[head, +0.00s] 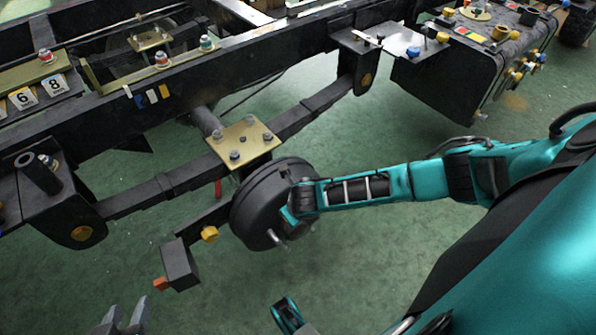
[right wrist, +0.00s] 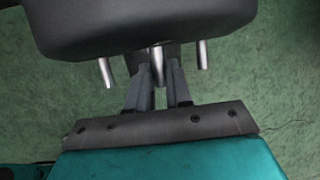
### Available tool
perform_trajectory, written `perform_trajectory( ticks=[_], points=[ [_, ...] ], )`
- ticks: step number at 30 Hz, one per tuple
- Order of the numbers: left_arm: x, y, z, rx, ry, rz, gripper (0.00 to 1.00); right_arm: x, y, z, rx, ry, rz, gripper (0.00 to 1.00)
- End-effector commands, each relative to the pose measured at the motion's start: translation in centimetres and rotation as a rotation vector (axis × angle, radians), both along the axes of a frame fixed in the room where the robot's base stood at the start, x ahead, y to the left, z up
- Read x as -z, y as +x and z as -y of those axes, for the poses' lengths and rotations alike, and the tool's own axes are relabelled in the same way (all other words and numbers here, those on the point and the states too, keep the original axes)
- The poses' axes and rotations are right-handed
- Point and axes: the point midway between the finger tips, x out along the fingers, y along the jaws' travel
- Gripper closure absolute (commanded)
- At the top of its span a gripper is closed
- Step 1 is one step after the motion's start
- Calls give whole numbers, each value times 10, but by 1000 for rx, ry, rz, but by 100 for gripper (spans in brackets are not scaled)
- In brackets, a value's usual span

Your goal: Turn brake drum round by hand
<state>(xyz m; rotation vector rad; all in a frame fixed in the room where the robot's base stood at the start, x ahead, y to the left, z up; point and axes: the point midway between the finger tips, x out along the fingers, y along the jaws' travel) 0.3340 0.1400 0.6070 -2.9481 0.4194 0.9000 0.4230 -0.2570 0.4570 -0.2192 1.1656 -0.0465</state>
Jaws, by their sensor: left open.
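The brake drum (head: 262,205) is a dark round drum below the axle end of the chassis, in the middle of the head view. Its dark edge fills the top of the right wrist view (right wrist: 150,25), with three bright studs pointing out. My right arm reaches in to the drum's right face. The fingers of my right gripper (right wrist: 158,84) stand either side of the middle stud (right wrist: 157,62); I cannot tell whether they press on it. My left gripper (head: 122,318) is open and empty at the bottom left, apart from the drum.
The black chassis rail (head: 110,100) runs above, with a leaf spring (head: 150,192) and a brass plate (head: 243,142) over the drum. A dark block (head: 180,265) on a bar hangs left of the drum. A black tank (head: 455,75) stands at upper right. Green floor (head: 370,120) is clear.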

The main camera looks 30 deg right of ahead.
Motion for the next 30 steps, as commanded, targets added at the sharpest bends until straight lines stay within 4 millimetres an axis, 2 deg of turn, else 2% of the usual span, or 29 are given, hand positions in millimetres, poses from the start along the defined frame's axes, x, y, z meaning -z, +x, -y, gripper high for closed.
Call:
perform_trajectory(
  ticks=[1, 6, 30],
  points=[
    [0, 0, 0, 1, 2, 0, 57, 0, 0, 0, 0, 0, 0, 85],
    [1, 0, -1, 1, 4, 0, 57, 0, 0, 0, 0, 0, 0, 100],
    [0, 0, -2, 1, 8, 0, 57, 0, 0, -7, 1, 22, -4, 100]
  ],
)
